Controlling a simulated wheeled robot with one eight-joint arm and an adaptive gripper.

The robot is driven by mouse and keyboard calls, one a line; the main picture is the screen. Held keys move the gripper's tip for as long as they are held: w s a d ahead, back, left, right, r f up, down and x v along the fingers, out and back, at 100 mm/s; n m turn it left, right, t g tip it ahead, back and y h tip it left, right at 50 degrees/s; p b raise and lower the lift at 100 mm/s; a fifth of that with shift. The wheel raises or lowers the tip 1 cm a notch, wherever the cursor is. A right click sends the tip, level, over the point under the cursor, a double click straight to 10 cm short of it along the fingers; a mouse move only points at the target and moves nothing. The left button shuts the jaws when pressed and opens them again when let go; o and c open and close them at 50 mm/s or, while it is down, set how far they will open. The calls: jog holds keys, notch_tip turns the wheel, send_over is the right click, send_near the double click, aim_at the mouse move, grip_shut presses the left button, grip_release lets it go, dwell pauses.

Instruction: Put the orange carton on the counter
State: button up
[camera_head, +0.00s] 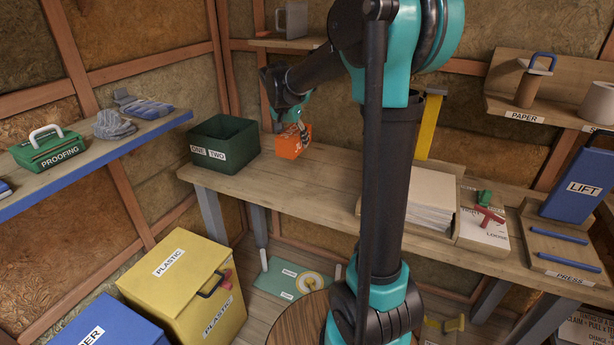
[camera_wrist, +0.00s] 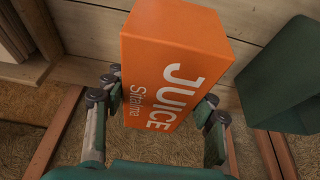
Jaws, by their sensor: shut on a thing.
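The orange juice carton (camera_head: 291,143) shows in the head view at the left part of the wooden counter (camera_head: 330,172), just right of the dark green bin. In the wrist view the carton (camera_wrist: 172,68) fills the middle, with "JUICE" on its side. My gripper (camera_wrist: 160,108) is shut on the carton, one finger on each side. In the head view my gripper (camera_head: 291,126) is partly hidden by the arm and carton. The carton appears at or just above the counter surface; I cannot tell whether it touches.
The dark green bin (camera_head: 225,148) stands close left of the carton. A paper stack (camera_head: 420,197) and a tray with red and green handles (camera_head: 484,222) lie further right. A yellow plastic bin (camera_head: 185,285) stands on the floor. Bare counter lies between carton and paper stack.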

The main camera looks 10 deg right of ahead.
aim_at(289, 154)
notch_tip(289, 154, down, 14)
jog(key=shift+f, duration=0.15)
dwell(0.3)
jog(key=shift+f, duration=0.1)
jog(key=o, duration=0.9)
jog(key=shift+o, duration=0.2)
jog(key=v, duration=1.1)
jog(key=shift+s+a+r, duration=0.1)
jog(key=shift+r, duration=0.2)
jog(key=shift+s+r, duration=0.15)
jog(key=s+d+f+n+y, duration=0.1)
jog(key=s+f, duration=0.3)
jog(key=s, duration=0.5)
jog(key=s+d+f+n, duration=0.3)
jog(key=s+d+f, duration=0.1)
jog(key=s, duration=0.5)
jog(key=s+d+f+n+y, duration=0.1)
jog(key=s+d+f+n, duration=0.1)
jog(key=s, duration=0.6)
notch_tip(289, 154, down, 2)
jog(key=shift+s+d+f+n+t+y, duration=0.15)
jog(key=shift+s+n+t+y, duration=0.2)
jog(key=shift+n, duration=0.25)
